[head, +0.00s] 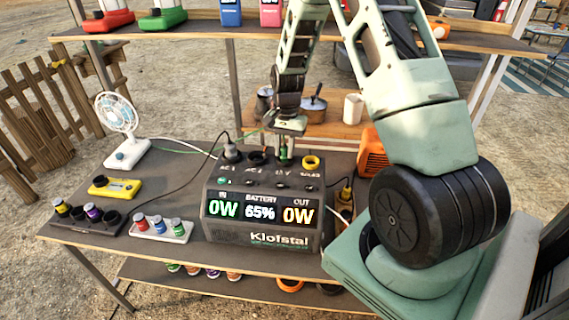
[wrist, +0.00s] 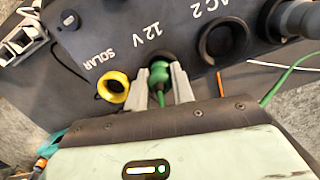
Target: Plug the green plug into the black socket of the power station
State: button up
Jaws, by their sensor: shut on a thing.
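The power station (head: 262,228) stands on the table, its top sockets labelled AC 1, AC 2, 12 V and SOLAR. My gripper (head: 285,142) is above its 12 V socket, fingers pointing down. In the wrist view my gripper (wrist: 159,70) is shut on the green plug (wrist: 158,76), which has a green cable. The plug is at the black 12 V socket (wrist: 161,54), partly hiding it; I cannot tell how far in it sits. The black AC 2 socket (wrist: 222,42) is empty. The yellow SOLAR socket (wrist: 113,88) is beside the left finger.
A dark plug (head: 232,150) stands in AC 1 with a black cable. A white fan (head: 118,118), a yellow block (head: 114,188) and trays of small jars are on the left. An orange box (head: 372,152) is behind on the right. A wooden shelf (head: 200,32) spans above.

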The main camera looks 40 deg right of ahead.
jog(key=o, duration=1.1)
jog(key=shift+c, duration=0.2)
jog(key=shift+r, duration=0.1)
notch_tip(320, 180, up, 17)
jog(key=w+d+b, duration=0.1)
jog(key=d+b, duration=0.1)
jog(key=b, duration=0.1)
jog(key=shift+a, duration=0.2)
